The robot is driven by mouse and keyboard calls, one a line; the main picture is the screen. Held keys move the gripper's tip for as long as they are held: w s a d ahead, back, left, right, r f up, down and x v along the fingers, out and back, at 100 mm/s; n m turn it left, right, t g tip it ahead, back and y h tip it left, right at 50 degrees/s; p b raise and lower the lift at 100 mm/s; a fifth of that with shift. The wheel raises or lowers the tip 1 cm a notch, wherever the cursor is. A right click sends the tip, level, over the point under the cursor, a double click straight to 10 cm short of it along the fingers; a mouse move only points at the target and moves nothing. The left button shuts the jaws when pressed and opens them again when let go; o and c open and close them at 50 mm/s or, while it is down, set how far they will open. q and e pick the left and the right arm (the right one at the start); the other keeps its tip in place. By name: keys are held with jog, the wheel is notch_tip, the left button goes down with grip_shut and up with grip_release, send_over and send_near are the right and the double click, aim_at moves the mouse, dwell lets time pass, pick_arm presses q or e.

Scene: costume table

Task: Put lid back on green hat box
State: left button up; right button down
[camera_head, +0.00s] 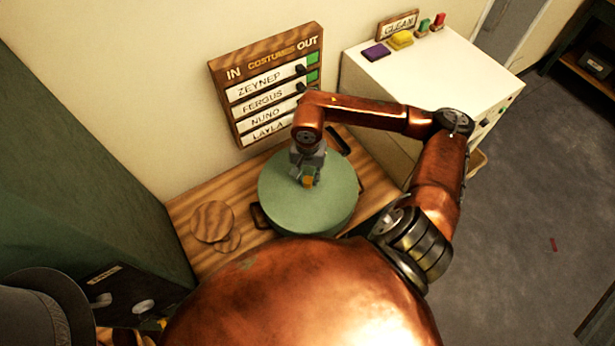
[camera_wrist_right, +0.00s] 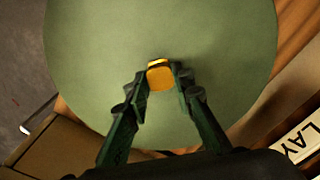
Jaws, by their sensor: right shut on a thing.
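The round green lid (camera_head: 335,200) is over the wooden table in the head view, and it fills much of the right wrist view (camera_wrist_right: 215,50). A small yellow-orange knob (camera_wrist_right: 160,76) stands at its middle and also shows in the head view (camera_head: 308,181). My right gripper (camera_head: 309,176) is above the lid, shut on the knob; its two fingers (camera_wrist_right: 160,84) touch the knob's sides in the wrist view. The hat box's body is hidden under the lid, so I cannot tell how the lid sits on it. My left gripper is not in view.
Round wooden discs (camera_head: 212,221) lie on the wooden table (camera_head: 184,209) left of the lid. A costumes board (camera_head: 268,84) hangs on the wall behind. A white cabinet (camera_head: 440,70) stands at the right, with colored blocks on top. A grey hat (camera_head: 45,300) is at lower left.

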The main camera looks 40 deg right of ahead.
jog(key=c, duration=1.6)
grip_release()
jog(key=shift+o, duration=0.3)
jog(key=o, duration=0.4)
jog(key=shift+o, duration=0.2)
jog(key=shift+r+p, duration=1.05)
jog(key=shift+r, duration=2.45)
grip_shut()
